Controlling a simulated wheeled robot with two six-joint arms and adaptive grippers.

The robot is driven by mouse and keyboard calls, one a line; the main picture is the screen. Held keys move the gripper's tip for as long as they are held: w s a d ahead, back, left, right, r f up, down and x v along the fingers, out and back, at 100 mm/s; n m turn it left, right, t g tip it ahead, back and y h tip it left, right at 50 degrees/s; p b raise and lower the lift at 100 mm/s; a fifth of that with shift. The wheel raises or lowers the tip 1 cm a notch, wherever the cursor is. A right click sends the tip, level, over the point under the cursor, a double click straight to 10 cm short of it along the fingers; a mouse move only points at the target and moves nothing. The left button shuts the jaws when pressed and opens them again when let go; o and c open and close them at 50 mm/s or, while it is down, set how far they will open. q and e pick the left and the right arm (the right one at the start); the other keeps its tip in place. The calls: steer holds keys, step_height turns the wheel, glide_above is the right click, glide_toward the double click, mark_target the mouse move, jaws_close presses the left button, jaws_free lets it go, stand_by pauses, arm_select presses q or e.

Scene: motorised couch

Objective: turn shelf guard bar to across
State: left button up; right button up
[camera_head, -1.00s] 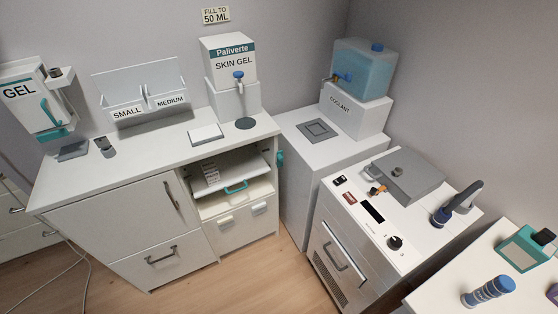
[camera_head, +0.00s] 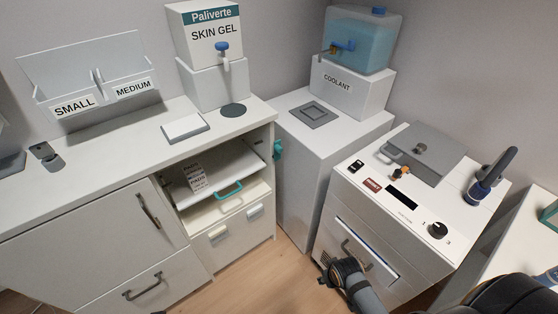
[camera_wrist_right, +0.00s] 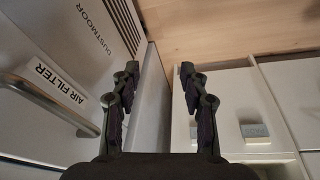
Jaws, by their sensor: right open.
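No part is labelled as the shelf guard bar. A teal fitting (camera_head: 277,150) sits on the right side of the white cabinet (camera_head: 130,190), near the open shelf (camera_head: 215,172). A teal handle-like bar (camera_head: 229,190) crosses the front of a pale tray below that shelf. I cannot tell which of these is the guard bar. My right gripper (camera_wrist_right: 157,75) is open and empty in the right wrist view, apart from both teal parts. In the head view my right arm (camera_head: 350,275) reaches in low before the machine on the right. My left gripper is out of view.
A small printed pack (camera_head: 196,177) lies on the shelf. A coolant stand (camera_head: 345,85) is behind. Wooden floor (camera_head: 285,280) is free between.

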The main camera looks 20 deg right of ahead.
steer(key=w+a+r+n+t+y+b, duration=0.1)
steer(key=w+a+r+n+t+b, duration=0.15)
steer(key=w+r+b, duration=0.35)
steer(key=n+t+y, duration=0.2)
steer(key=t+y, duration=0.3)
steer(key=t, duration=0.7)
glide_toward(281, 151)
steer(key=x, duration=0.9)
steer(key=shift+w+a+r+p, duration=0.1)
steer(key=shift+w+a+p, duration=0.05)
steer(key=shift+w+p, duration=0.15)
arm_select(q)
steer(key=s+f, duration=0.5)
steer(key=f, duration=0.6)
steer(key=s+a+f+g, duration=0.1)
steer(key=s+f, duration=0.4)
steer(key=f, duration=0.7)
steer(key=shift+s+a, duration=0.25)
arm_select(e)
steer(key=shift+s, duration=0.1)
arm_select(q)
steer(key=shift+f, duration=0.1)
arm_select(e)
steer(key=shift+c, duration=0.3)
jaws_close()
